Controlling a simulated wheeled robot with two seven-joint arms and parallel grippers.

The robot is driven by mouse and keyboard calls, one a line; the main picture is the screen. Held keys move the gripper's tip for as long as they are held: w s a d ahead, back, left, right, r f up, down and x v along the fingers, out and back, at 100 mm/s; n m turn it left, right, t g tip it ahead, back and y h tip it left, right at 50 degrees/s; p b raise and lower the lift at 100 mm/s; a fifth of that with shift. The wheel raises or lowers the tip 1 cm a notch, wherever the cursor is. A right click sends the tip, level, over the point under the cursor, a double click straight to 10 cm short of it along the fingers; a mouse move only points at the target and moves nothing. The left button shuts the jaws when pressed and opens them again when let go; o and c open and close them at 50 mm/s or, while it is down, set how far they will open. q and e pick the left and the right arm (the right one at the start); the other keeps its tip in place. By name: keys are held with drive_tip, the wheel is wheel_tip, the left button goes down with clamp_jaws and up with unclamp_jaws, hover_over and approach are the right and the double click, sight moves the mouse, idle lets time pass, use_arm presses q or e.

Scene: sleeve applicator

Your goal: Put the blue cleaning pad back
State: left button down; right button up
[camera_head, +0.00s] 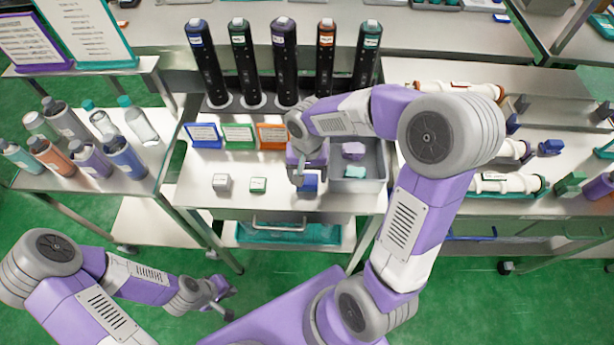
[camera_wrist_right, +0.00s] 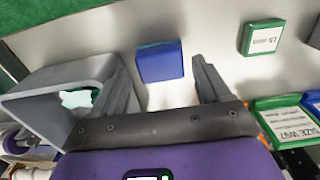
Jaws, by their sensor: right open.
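A flat blue block (camera_head: 309,184), which looks to be the blue cleaning pad, lies on the white middle table just left of the grey bin. It also shows in the right wrist view (camera_wrist_right: 160,62). My right gripper (camera_wrist_right: 162,72) is open above it, with one finger on each side of the block in that view. I cannot tell whether the fingers are down at its level. In the head view my right gripper (camera_head: 308,168) partly covers the block. The grey bin (camera_head: 372,187) holds a purple pad (camera_head: 353,150) and a teal pad (camera_head: 355,171). My left gripper (camera_head: 222,297) hangs low, away from the table.
Blue, green and orange label stands (camera_head: 240,134) and several black upright cylinders (camera_head: 285,65) stand behind. Bottles fill the left table (camera_head: 150,180).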

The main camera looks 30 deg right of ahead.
sight(307, 181)
use_arm(q)
wheel_tip(307, 181, up, 2)
drive_tip(key=shift+r+p, duration=0.15)
drive_tip(key=shift+p, duration=0.8)
use_arm(e)
wheel_tip(307, 181, up, 9)
drive_tip(key=shift+f, duration=0.2)
use_arm(q)
drive_tip(key=shift+s, duration=0.15)
use_arm(e)
drive_tip(key=shift+s, duration=0.1)
